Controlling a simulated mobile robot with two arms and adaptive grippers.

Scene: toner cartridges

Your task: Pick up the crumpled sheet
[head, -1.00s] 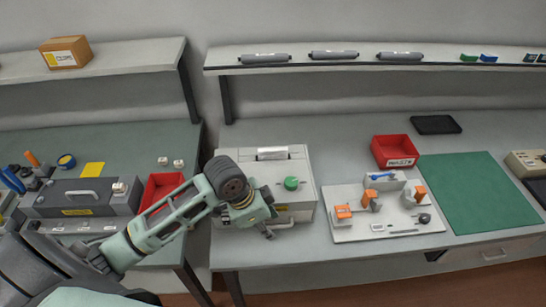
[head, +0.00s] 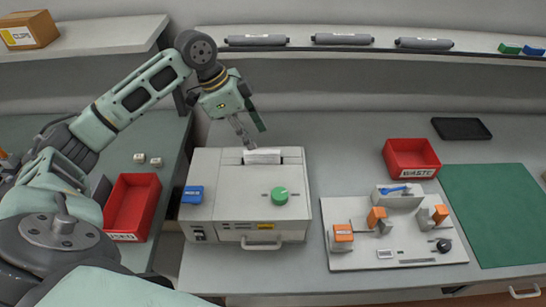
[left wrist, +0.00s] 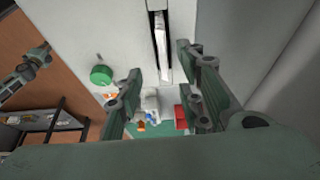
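The crumpled sheet (head: 262,156) is a white piece in the slot on top of the grey box-shaped machine (head: 225,165). In the left wrist view the white sheet (left wrist: 160,25) shows edge-on in the long dark slot. How deep it sits is hidden. My left gripper (head: 249,134) is just above and behind the slot, pointing down. In the left wrist view its fingers (left wrist: 160,72) are wide apart with nothing between them, and the slot lies ahead of them.
A red bin (head: 132,207) is on the left, a red waste bin (head: 412,159) on the right. An overhead shelf (head: 370,56) holds grey rollers. A fixture board (head: 345,258) stands right of the machine.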

